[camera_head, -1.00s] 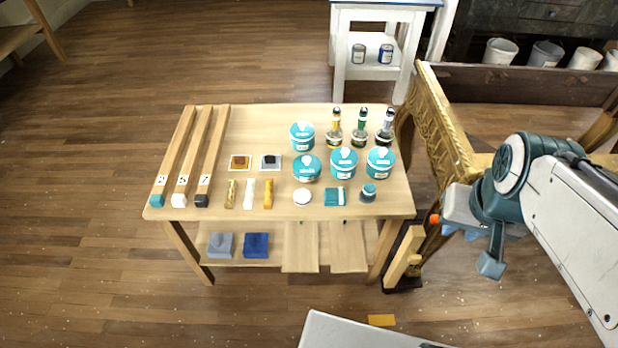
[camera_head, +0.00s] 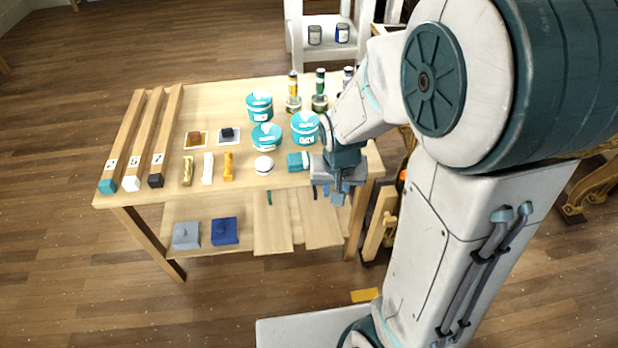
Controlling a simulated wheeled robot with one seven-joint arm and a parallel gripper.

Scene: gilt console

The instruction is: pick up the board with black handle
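A small pale square board with a black block as handle (camera_head: 228,135) lies on the table top, left of the teal tubs. Beside it lies an orange-edged square board with a brown block (camera_head: 196,140). Two plain wooden boards, a left one (camera_head: 271,228) and a right one (camera_head: 319,222), lie on the lower shelf; small dark or teal pieces show at their far ends, too small to tell. A long plank with a black end (camera_head: 156,180) lies at the table's left. My gripper (camera_head: 337,192) is over the table's front right edge, apart from these; its opening is unclear.
The wooden table (camera_head: 230,95) also bears teal tubs (camera_head: 259,107), bottles (camera_head: 319,95), a white round thing (camera_head: 263,165) and small bars (camera_head: 208,168). Grey (camera_head: 186,236) and blue (camera_head: 224,231) blocks sit on the lower shelf. Floor is clear on the left.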

